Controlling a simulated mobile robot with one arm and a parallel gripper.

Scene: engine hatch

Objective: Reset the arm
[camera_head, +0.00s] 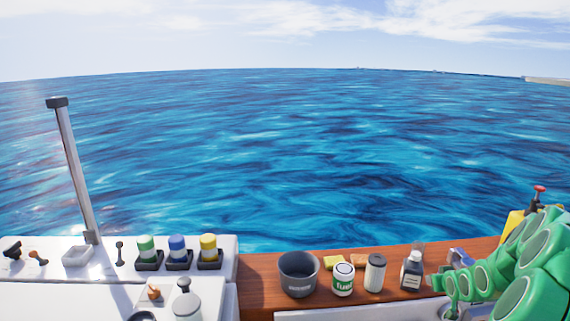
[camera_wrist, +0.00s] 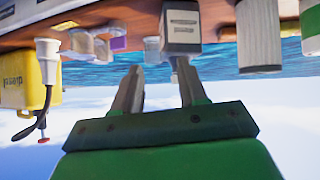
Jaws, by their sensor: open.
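My green arm (camera_head: 500,275) reaches in from the right edge in the head view, low over the wooden counter (camera_head: 258,290). In the wrist view, which is upside down, my gripper (camera_wrist: 160,82) is open with nothing between its two grey fingers. A dark bottle with a pale label (camera_wrist: 181,30) is just beyond the fingertips, and a gap seems to separate them. The same bottle (camera_head: 411,271) stands upright to the left of my arm in the head view. The fingers are hard to make out there.
A grey pot (camera_head: 298,273), a green-labelled jar (camera_head: 343,280) and a lidded grey canister (camera_head: 375,273) stand along the counter. A yellow container (camera_wrist: 15,78) is near my arm. Green, blue and yellow-topped containers (camera_head: 177,252) and a metal post (camera_head: 75,170) are at left. Open sea lies beyond.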

